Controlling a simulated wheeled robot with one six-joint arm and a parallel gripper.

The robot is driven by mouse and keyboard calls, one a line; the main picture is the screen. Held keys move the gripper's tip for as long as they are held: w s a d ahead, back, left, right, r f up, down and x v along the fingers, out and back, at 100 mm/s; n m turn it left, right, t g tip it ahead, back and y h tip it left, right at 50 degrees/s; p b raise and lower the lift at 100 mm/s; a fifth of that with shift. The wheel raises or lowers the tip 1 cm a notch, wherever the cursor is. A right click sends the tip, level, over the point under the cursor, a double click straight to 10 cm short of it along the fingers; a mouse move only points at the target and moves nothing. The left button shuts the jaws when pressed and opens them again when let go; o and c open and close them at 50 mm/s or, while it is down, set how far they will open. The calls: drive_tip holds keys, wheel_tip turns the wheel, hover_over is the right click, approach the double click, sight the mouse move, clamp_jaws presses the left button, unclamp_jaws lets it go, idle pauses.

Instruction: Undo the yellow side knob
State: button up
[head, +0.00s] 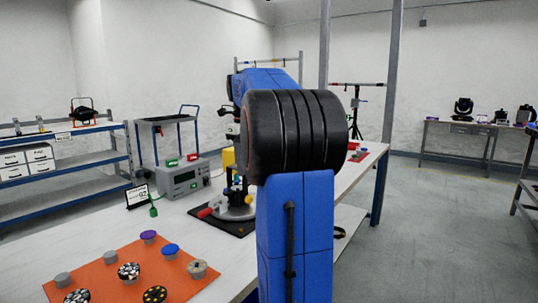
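A device with a round grey base (236,212) stands on a dark mat on the long table, partly hidden behind my blue and black arm. A yellow part (228,157) shows at its upper left, close beside my arm; I cannot tell whether this is the yellow side knob. A red handle-like part (205,213) sticks out low on its left, with small blue and yellow parts above the base. The end of my arm, with my gripper (232,132), is mostly hidden above the device. Its fingers and any contact cannot be made out.
An orange mat (115,260) with several knobs lies at the table's near left. A grey instrument box (183,179) and a small sign (137,196) stand left of the device. A trolley (165,130) and shelving stand behind. Floor at right is clear.

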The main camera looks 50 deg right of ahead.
wheel_tip(320, 180, up, 5)
drive_tip(key=shift+s+f+t, duration=0.65)
drive_tip(key=shift+s+t, duration=1.65)
drive_tip(key=shift+s, duration=1.5)
drive_tip(key=x, duration=1.7)
drive_tip(key=shift+w+a+f, duration=0.1)
drive_tip(key=shift+d+r+y, duration=0.2)
drive_tip(key=shift+d+y, duration=0.05)
drive_tip(key=shift+y, duration=0.65)
drive_tip(key=v, duration=1.7)
drive_tip(key=shift+r, duration=0.15)
